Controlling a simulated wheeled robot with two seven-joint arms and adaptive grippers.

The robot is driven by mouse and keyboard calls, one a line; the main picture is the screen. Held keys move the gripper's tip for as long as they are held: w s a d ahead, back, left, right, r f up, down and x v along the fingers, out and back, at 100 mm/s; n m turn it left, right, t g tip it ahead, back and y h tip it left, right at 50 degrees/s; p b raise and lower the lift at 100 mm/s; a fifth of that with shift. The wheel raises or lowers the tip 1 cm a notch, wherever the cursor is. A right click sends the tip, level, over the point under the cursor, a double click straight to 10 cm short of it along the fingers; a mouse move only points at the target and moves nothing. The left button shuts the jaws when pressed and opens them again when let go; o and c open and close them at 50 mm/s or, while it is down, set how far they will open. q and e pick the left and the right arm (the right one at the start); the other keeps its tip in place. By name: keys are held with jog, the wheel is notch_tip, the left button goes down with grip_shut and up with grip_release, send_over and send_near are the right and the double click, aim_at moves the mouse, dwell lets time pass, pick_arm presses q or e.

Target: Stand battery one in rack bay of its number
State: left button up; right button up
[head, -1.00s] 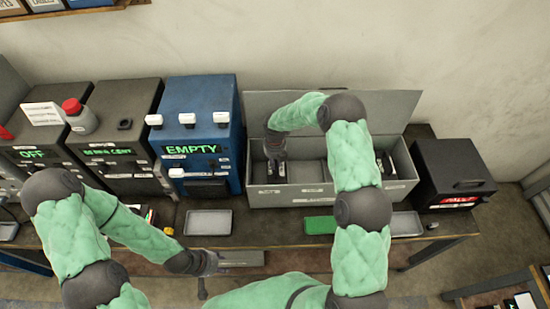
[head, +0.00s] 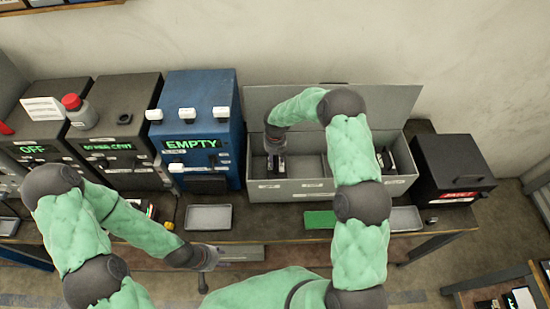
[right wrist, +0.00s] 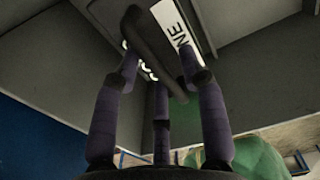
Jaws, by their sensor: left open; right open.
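The grey rack (head: 305,192) is an open box with a raised lid on the back table, divided into bays. A dark battery (head: 276,168) stands in its left bay. In the right wrist view this battery (right wrist: 143,28) has a dark handle and a white label ending in "NE", its first part cut off. My right gripper (head: 275,147) reaches down into that bay over the battery. In the right wrist view its fingers (right wrist: 160,76) are spread around the handle, open. My left gripper (head: 208,258) is open and empty, in front of the table edge, away from the rack.
A blue machine (head: 196,125) reading "EMPTY" stands left of the rack. A black box (head: 452,165) stands at its right. A grey tray (head: 209,218) and a green pad (head: 319,219) lie in front. Dark items (head: 385,160) sit in the right bay; the middle bay looks empty.

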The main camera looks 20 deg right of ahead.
notch_tip(320, 180, up, 12)
jog(key=shift+b, duration=0.3)
jog(key=shift+d+f, duration=0.1)
